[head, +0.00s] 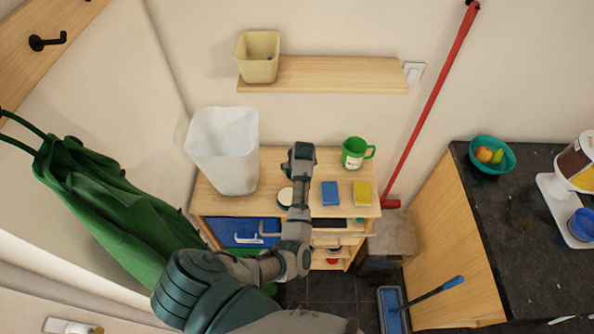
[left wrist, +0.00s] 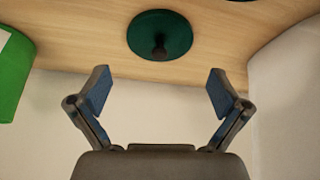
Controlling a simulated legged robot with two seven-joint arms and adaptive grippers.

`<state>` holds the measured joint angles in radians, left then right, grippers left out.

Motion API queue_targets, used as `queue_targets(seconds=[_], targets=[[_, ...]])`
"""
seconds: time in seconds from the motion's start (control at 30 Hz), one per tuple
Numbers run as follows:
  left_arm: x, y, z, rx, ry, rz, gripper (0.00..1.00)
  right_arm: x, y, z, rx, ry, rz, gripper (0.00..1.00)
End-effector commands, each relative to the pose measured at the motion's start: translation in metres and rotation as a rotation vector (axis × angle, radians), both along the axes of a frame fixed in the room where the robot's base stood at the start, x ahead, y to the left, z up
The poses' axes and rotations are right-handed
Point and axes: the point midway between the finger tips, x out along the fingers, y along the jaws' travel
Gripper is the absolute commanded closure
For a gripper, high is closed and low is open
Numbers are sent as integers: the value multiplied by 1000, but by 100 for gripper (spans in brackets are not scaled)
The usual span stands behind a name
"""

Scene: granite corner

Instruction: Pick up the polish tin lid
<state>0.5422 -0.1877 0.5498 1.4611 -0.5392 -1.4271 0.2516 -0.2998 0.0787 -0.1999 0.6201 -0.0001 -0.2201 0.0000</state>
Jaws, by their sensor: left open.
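The polish tin lid appears to be the dark green disc (left wrist: 160,35) with a small dark knob, lying on the wooden cabinet top in the left wrist view. My left gripper (left wrist: 160,85) is open and empty. Its two blue-padded fingers are spread wide, and the lid shows beyond their tips, between them in the picture. In the head view my left gripper (head: 300,155) is over the back of the cabinet top, and my arm hides the lid. A round tin with a pale top (head: 285,197) sits in front, partly beside my arm. My right gripper is not in view.
A white bin (head: 224,150) stands left on the cabinet top (head: 265,165). The wall is close behind, with a shelf (head: 330,75) above.

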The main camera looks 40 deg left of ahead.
Motion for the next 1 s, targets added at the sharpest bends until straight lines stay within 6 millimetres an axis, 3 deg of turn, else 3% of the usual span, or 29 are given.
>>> queue_targets(seconds=[0.5, 0.77, 0.9, 1.0], targets=[[19, 17, -53, 0, 0, 0, 0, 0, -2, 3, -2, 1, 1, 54], [19, 18, -56, -1, -1, 1, 0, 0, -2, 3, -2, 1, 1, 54], [19, 18, -56, -1, -1, 1, 32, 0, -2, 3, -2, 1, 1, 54], [19, 18, -56, -1, -1, 1, 33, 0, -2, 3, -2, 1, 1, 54]])
